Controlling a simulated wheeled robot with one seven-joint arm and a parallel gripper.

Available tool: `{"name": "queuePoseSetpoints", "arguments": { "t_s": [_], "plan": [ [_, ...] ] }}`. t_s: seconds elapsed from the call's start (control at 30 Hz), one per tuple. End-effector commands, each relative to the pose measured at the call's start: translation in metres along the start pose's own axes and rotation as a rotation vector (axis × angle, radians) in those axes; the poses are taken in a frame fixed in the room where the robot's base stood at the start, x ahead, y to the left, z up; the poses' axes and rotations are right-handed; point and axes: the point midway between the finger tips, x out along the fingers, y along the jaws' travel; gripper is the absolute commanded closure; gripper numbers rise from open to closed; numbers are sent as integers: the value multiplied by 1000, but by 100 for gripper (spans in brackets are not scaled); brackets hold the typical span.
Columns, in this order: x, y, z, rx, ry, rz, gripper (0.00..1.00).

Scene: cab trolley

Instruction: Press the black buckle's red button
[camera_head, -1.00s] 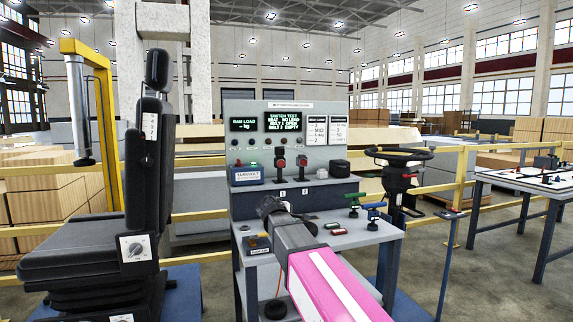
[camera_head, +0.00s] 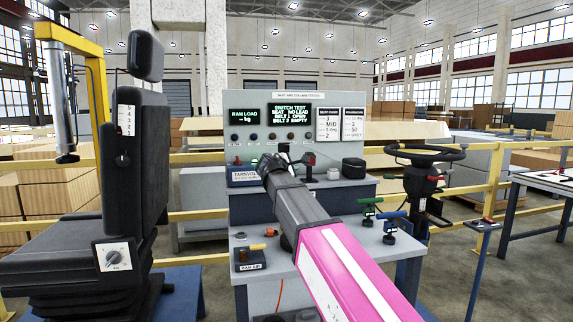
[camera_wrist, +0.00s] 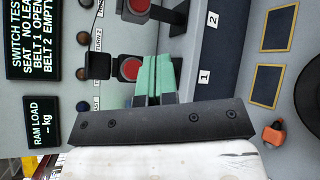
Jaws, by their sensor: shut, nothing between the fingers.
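Two black buckles with round red buttons stand on the console. In the wrist view, one buckle (camera_wrist: 130,68) is at the centre, near the shelf mark 1. The other (camera_wrist: 138,8) is at the top edge, near mark 2. My gripper (camera_wrist: 155,62) is shut and empty, its green fingers just right of the nearer red button. I cannot tell whether they touch that buckle. In the head view, my gripper (camera_head: 269,164) covers most of the nearer buckle, while the far buckle's red top (camera_head: 308,158) shows to the right.
The console screen (camera_head: 292,115) reads belt 1 open, belt 2 empty. A blue box (camera_head: 243,175) stands left of my gripper, a black block (camera_head: 353,168) right. Coloured levers (camera_head: 391,222) rise from the desk. A black seat (camera_head: 140,160) stands left, a steering wheel (camera_head: 425,152) right.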

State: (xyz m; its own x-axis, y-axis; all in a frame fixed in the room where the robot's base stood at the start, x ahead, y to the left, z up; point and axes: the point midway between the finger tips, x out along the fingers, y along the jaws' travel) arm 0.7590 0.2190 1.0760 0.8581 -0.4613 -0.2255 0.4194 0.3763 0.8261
Motion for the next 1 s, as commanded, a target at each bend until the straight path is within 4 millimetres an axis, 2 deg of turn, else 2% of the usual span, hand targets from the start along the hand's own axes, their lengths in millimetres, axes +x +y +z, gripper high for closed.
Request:
{"name": "queuePoseSetpoints", "arguments": {
  "t_s": [0.27, 0.8, 1.0],
  "plan": [
    [8, 6, -6, 1, 0, -1, 100],
    [52, 38, -38, 1, 0, -2, 100],
    [61, 44, -44, 1, 0, -1, 100]
  ]
}}
